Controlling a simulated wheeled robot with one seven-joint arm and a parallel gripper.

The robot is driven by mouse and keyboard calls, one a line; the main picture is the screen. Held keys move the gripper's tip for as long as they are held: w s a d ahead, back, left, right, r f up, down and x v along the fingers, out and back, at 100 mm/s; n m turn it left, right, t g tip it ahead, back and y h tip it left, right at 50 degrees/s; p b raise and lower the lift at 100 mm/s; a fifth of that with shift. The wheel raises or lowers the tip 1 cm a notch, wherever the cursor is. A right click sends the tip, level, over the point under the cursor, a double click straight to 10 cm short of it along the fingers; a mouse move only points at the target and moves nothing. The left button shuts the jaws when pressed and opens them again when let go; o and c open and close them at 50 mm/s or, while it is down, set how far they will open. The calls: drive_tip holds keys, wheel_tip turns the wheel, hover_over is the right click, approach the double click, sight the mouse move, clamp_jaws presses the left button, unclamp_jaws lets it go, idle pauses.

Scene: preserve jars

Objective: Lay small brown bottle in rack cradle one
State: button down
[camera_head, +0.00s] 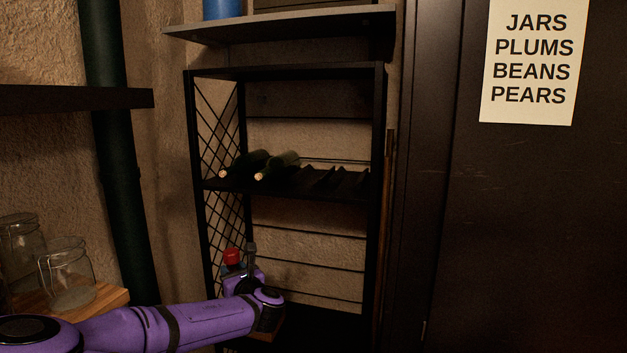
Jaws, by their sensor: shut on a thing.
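My gripper (245,267) is at the end of my purple arm, low in front of the rack's left side. It is shut on a small dark thing (250,254) with a greyish top. This is too small and dark to tell surely as the small brown bottle. The black rack (379,150) stands against the wall. Its middle shelf has a row of cradles (335,181), below and to the right of two dark green bottles (249,163) (283,163). These lie with their necks toward me. The cradles to their right look empty. I see no number on any cradle.
A small red-topped thing (232,257) shows beside my gripper; I cannot tell what it is. Glass jars (68,275) stand on a wooden board (102,298) at lower left. A dark pipe (118,170) and a dark shelf (75,97) are left. A dark cabinet (530,220) fills the right.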

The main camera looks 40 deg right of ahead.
drive_tip(key=shift+m+h, duration=0.3)
drive_tip(key=shift+h, duration=0.2)
drive_tip(key=r, duration=1.1)
drive_tip(key=shift+w+r, duration=0.3)
drive_tip(key=s+d+r+m+h, duration=0.1)
drive_tip(key=s+d+r+h, duration=0.15)
drive_tip(key=d+r, duration=0.45)
drive_tip(key=s+d+r+m+h, duration=0.2)
drive_tip(key=s+r, duration=0.2)
drive_tip(key=r, duration=0.8)
drive_tip(key=s+d+r+m+g+h, duration=0.25)
drive_tip(key=s+d+r, duration=0.4)
drive_tip(key=d, duration=0.35)
drive_tip(key=w+d+f, duration=0.2)
drive_tip(key=w, duration=0.5)
drive_tip(key=w+d+f, duration=0.2)
drive_tip(key=w+f, duration=0.1)
drive_tip(key=w, duration=0.5)
drive_tip(key=shift+d+f, duration=0.2)
drive_tip(key=shift+d, duration=0.1)
drive_tip(key=shift+f+n, duration=0.1)
drive_tip(key=shift+n, duration=0.15)
drive_tip(key=c, duration=0.8)
unclamp_jaws()
drive_tip(key=shift+o, duration=0.2)
